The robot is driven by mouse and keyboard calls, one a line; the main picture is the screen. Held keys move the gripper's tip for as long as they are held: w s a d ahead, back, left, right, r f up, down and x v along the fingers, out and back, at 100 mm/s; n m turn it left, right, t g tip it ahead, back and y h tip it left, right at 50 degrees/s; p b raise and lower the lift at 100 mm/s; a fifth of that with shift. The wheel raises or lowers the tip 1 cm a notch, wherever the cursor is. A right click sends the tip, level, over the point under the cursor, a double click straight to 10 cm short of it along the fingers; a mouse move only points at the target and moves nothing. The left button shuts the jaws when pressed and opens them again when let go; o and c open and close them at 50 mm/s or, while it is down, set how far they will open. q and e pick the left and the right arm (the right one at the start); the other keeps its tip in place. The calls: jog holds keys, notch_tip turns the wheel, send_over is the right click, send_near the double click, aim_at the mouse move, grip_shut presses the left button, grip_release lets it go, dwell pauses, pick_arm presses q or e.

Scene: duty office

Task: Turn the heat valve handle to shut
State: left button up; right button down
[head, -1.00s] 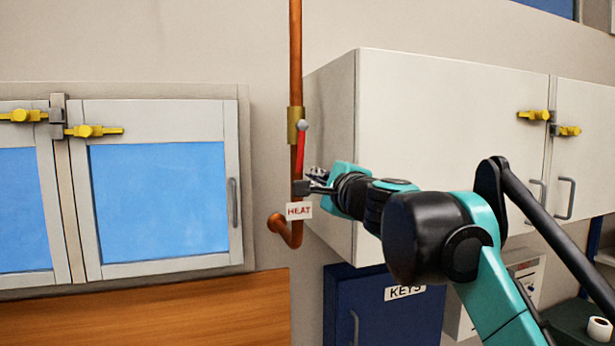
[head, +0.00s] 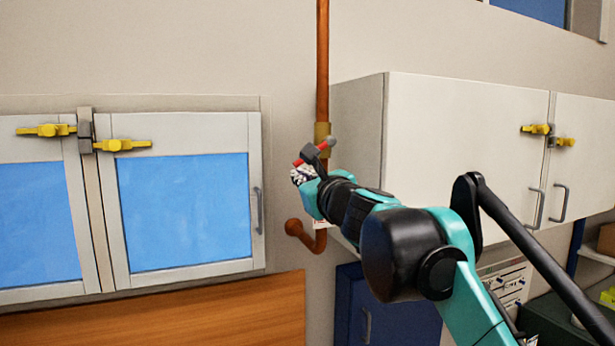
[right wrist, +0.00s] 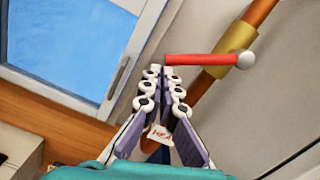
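The red valve handle (head: 324,144) sits on the brass valve body (head: 322,130) of the copper pipe. It slants down and left from its pivot, across the pipe's line. In the right wrist view the handle (right wrist: 205,60) runs from the round pivot to my fingertips. My right gripper (head: 307,160) is at the handle's free end, with a dark finger crossing in front of the red. The HEAT tag (right wrist: 159,134) shows between the fingers. My left gripper is out of view.
A white wall cabinet (head: 460,140) stands close to the pipe's right. A blue-paned window (head: 185,210) with yellow latches is at left. A blue key box (head: 385,305) hangs below. Bare wall lies between window and pipe.

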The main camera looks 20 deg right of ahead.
jog(key=shift+a+r+m+p, duration=0.35)
jog(key=shift+r+m+p, duration=0.3)
jog(key=shift+r+m, duration=0.2)
jog(key=shift+a+r+m+p, duration=0.4)
jog(key=shift+r+m+p, duration=0.25)
jog(key=shift+r+m, duration=0.15)
jog(key=shift+a+r+m+p, duration=0.35)
jog(key=shift+r+m+p, duration=0.3)
jog(key=shift+r+m, duration=0.2)
